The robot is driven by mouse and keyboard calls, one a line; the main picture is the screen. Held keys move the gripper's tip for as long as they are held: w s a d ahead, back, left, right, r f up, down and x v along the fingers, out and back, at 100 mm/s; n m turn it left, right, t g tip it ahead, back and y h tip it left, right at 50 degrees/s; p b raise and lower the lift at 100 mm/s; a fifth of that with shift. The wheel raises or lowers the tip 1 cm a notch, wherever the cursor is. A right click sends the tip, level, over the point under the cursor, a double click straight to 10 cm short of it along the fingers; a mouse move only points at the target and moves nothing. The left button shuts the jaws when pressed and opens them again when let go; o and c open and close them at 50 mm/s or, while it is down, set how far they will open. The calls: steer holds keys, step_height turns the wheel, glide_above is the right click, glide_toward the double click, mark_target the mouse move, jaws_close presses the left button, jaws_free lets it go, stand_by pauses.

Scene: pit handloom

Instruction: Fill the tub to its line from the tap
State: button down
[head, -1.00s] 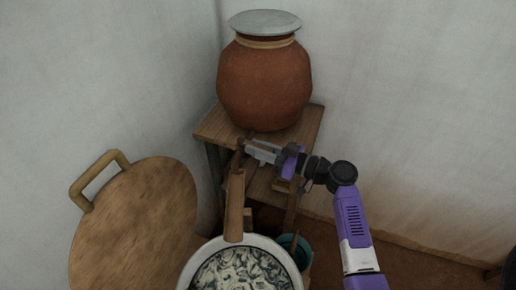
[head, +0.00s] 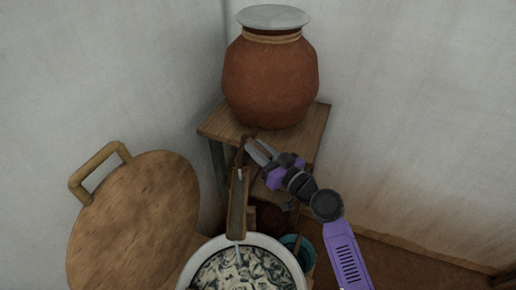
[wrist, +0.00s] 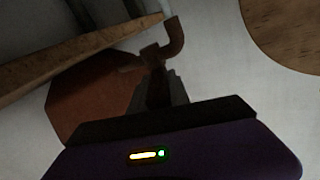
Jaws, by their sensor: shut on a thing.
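A brown clay pot (head: 270,80) with a pale lid stands on a wooden stand (head: 310,125). A small dark tap (head: 243,145) sits at its base; in the wrist view the tap's bent pipe (wrist: 175,38) shows. My gripper (head: 256,149) is shut on the tap, apparently on its handle; the fingertips are partly hidden. A wooden trough (head: 238,195) slopes from below the tap to the rim of the white-rimmed tub (head: 208,249). A thin pale streak, like water, shows at the trough's lower end. The tub holds a dark and pale swirled mass; no fill line is readable.
A round wooden lid (head: 135,215) with a handle leans at the left. A teal bucket (head: 300,245) stands right of the tub, partly hidden. Pale walls close in behind; brown floor lies free at the right.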

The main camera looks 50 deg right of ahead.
steer(key=c, duration=1.2)
jaws_free()
steer(key=shift+c, duration=0.2)
steer(key=s+a+b, duration=0.1)
steer(key=s+b, duration=0.2)
steer(key=s, duration=0.4)
steer(key=shift+s, duration=0.4)
